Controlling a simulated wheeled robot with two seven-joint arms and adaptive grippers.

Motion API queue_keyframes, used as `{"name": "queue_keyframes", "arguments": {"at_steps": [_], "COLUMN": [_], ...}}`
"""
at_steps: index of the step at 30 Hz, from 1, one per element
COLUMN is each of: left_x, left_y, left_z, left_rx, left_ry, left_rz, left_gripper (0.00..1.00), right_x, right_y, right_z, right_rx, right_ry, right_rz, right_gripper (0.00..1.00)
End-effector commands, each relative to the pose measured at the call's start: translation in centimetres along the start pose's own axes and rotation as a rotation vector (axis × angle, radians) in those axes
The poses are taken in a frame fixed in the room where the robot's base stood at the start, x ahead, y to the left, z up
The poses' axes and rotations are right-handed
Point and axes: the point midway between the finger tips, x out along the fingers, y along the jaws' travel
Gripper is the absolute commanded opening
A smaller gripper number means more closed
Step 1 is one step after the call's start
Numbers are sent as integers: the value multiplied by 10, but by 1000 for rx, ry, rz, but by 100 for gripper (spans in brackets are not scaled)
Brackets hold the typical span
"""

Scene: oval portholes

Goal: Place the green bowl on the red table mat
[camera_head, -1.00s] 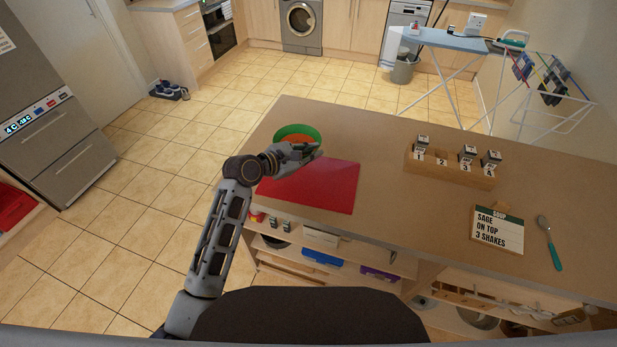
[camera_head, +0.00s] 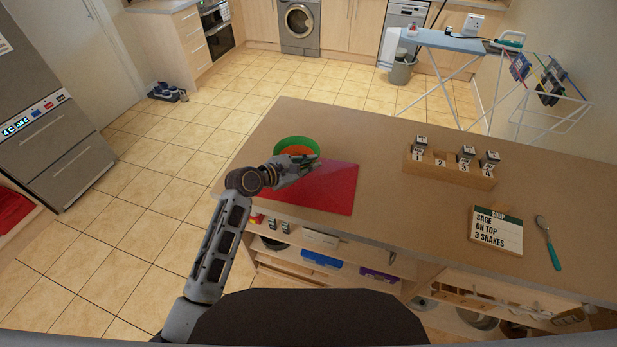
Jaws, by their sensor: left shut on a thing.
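The green bowl (camera_head: 310,141), with orange-red contents showing inside, is upright at the far left edge of the red table mat (camera_head: 325,190). My left gripper (camera_head: 297,167) is shut on the near side of the bowl and hides part of its wall. The bowl's underside is hidden, so I cannot tell if it touches the mat or the table or hangs just above. The mat lies flat at the left end of the counter, its left part covered by my gripper and wrist. My right gripper is not in view.
A wooden rack (camera_head: 450,170) with several numbered slots and small jars stands on the counter (camera_head: 400,215). A recipe board (camera_head: 496,231) and a spoon (camera_head: 549,243) lie at the right. The counter between mat and rack is clear. Shelves with items sit below the front edge.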

Motion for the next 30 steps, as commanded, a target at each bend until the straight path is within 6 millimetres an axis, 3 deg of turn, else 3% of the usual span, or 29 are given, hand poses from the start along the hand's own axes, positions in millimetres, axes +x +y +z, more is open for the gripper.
{"name": "queue_keyframes", "arguments": {"at_steps": [6, 19, 30], "left_x": [7, 9, 20], "left_y": [-8, -10, -24], "left_z": [-15, -18, -45], "left_rx": [2, 2, 2], "left_ry": [-3, -3, -2], "left_rz": [3, 3, 3], "left_gripper": [0, 0, 0], "right_x": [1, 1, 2], "right_y": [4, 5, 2], "right_z": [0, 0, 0], "right_rx": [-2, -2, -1], "right_ry": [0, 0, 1], "right_rz": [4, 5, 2], "right_gripper": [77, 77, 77]}}
